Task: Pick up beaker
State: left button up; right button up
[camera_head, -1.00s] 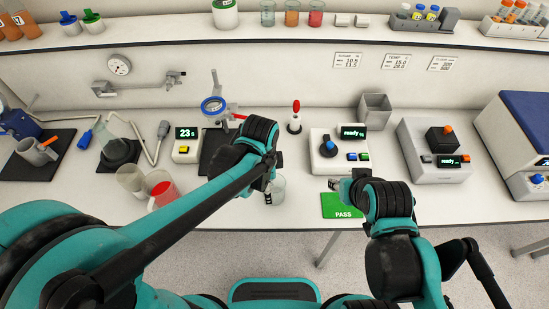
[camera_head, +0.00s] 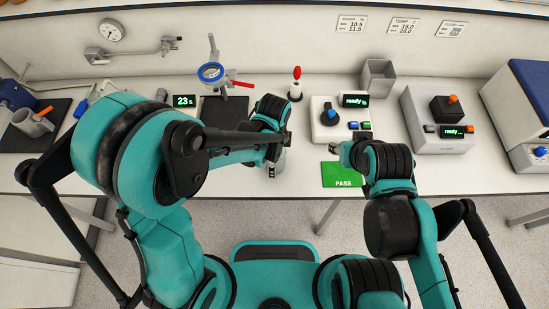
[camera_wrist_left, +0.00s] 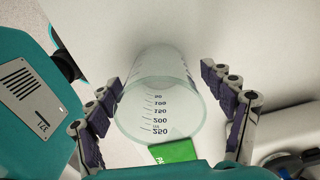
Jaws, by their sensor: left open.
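A clear glass beaker (camera_wrist_left: 160,105) with graduation marks up to 250 stands between the spread fingers of my left gripper (camera_wrist_left: 170,112) in the left wrist view. Gaps show between the beaker and both fingers, so the gripper is open around it without touching. In the head view the beaker (camera_head: 277,164) is mostly hidden under my left gripper (camera_head: 274,158), near the table's front edge. My right gripper (camera_head: 340,150) is over the bench beside the green PASS pad; its fingers are too small to read.
The green PASS pad (camera_head: 342,175) lies at the front edge, right of the beaker. A white device with a blue knob (camera_head: 330,116), a red-topped stand (camera_head: 296,84) and a blue-ringed stand (camera_head: 212,73) are behind. A grey open box (camera_head: 378,77) stands further back.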

pick_arm(q)
jog(key=c, duration=1.3)
jog(key=shift+r, duration=0.15)
